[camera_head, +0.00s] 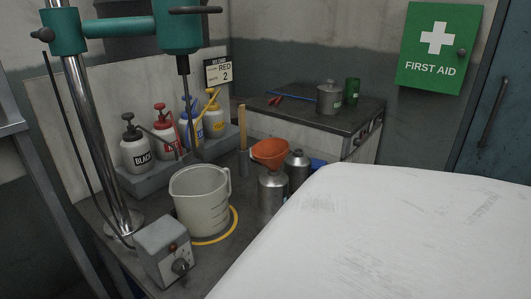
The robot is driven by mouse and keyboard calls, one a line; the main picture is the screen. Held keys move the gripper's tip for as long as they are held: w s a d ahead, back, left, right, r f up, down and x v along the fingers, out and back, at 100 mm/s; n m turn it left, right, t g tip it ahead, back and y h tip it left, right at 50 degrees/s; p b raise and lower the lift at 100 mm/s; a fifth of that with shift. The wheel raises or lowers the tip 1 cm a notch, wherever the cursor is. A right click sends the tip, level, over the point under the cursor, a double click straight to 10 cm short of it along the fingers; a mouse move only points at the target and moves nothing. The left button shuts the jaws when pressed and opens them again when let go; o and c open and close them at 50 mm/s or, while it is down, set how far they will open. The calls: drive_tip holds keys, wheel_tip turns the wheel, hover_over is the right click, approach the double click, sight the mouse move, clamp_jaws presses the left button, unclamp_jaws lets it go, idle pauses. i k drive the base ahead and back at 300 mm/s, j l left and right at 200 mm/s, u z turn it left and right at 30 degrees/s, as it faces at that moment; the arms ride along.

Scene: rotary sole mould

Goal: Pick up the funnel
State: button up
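The funnel (270,152) is orange-red with a wide mouth and shows at the middle of the head view. It sits over a grey metal can (272,193), and its spout is hidden, so I cannot tell whether it is inside the can's neck. A second metal can (298,172) stands close at its right. My gripper is not in view.
A white measuring jug (200,208) stands left of the funnel under a teal mixer (180,28). Pump bottles (137,152) and an upright wooden stick (242,128) are behind. A large scuffed white surface (400,235) fills the lower right, hiding part of the bench.

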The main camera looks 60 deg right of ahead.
sight(273, 163)
drive_tip(key=z, duration=1.75)
